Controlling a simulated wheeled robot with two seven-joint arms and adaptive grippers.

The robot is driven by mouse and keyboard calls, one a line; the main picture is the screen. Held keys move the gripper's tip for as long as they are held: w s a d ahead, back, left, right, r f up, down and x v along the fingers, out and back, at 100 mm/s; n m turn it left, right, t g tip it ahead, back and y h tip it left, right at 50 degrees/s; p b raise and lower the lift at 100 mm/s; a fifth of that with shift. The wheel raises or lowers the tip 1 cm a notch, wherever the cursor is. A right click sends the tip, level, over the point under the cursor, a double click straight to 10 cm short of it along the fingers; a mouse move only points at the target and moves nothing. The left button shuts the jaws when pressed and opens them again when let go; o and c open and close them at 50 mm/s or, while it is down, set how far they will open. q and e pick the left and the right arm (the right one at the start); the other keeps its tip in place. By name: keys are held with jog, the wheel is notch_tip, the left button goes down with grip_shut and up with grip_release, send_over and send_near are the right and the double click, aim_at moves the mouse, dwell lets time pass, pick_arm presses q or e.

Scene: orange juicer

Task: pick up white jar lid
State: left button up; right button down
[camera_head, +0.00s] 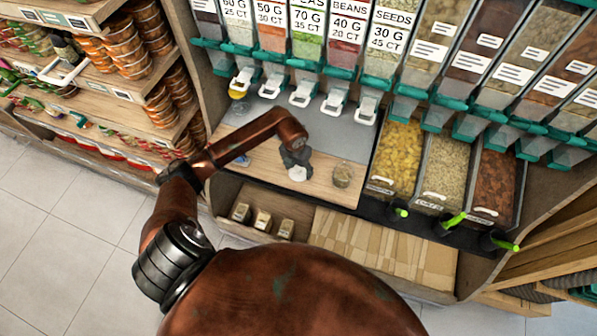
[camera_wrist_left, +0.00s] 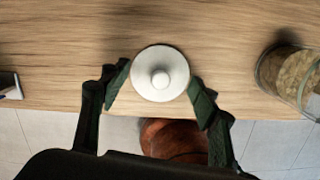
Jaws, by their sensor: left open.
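The white jar lid (camera_wrist_left: 160,73) is round with a small knob and lies on the wooden counter (camera_wrist_left: 60,60), close to its front edge. My left gripper (camera_wrist_left: 159,90) is open, with one finger on each side of the lid. I cannot tell whether the fingers touch it. In the head view my left gripper (camera_head: 297,160) points down at the counter, and the white lid (camera_head: 298,174) shows just below it. My right gripper is not in view.
A glass jar (camera_wrist_left: 290,75) stands to the right of the lid; the head view shows it too (camera_head: 342,175). A small blue item (camera_head: 241,160) lies to the left. Dispensers (camera_head: 345,40) hang behind, and open bins (camera_head: 395,155) of dry goods stand to the right.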

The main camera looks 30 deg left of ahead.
pick_arm(q)
jog(key=c, duration=0.9)
jog(key=shift+s+f, duration=0.1)
jog(key=c, duration=0.5)
